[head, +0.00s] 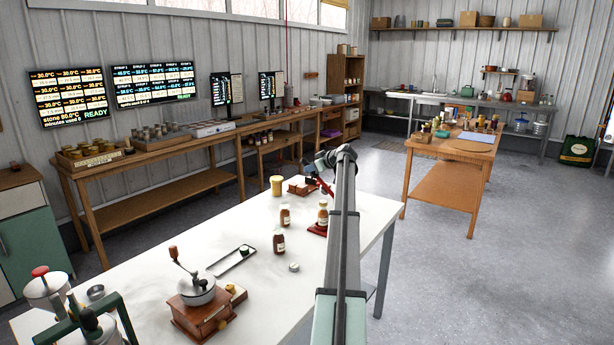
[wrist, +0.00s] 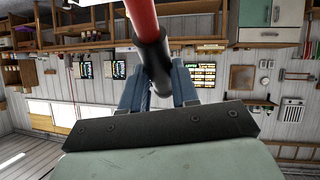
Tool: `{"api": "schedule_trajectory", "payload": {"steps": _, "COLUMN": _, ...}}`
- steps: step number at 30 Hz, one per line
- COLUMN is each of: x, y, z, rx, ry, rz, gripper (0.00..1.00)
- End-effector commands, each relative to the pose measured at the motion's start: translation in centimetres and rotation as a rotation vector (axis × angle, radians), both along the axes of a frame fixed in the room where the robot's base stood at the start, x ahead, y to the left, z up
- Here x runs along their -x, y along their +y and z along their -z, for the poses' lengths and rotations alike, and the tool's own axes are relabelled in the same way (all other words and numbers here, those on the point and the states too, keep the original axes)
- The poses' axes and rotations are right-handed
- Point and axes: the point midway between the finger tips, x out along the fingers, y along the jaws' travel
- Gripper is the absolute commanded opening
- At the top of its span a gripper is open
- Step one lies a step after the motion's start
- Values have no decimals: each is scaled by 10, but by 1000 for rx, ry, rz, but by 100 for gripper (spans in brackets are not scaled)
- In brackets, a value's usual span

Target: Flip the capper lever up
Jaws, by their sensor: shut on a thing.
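The bottle capper has a red base (head: 316,230) at the far right part of the white table, with an amber bottle (head: 322,213) standing at it. Its red lever (head: 321,184) shows beside my arm, angled up. My arm hides part of the capper. In the wrist view the red lever (wrist: 143,18) ends in a dark grip (wrist: 153,62). My gripper (wrist: 155,82) is shut on this grip, with a blue-grey finger on each side. In the head view my gripper (head: 326,163) is small, at the top of the lever.
On the white table (head: 130,285) stand small bottles (head: 279,241), a yellow jar (head: 276,185), a tray (head: 231,261) and a wooden grinder (head: 202,310). A wooden table (head: 440,185) stands behind to the right. Clear floor lies right of the white table.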

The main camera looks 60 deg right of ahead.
Motion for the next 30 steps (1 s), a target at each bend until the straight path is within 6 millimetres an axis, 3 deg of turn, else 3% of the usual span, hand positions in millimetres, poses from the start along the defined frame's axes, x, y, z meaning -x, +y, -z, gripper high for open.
{"api": "schedule_trajectory", "payload": {"steps": 12, "x": 62, "y": 0, "z": -39, "rx": 1, "ry": -398, "rz": 4, "gripper": 0}}
{"api": "schedule_trajectory", "payload": {"steps": 30, "x": 144, "y": -1, "z": -51, "rx": 1, "ry": -876, "rz": 3, "gripper": 0}}
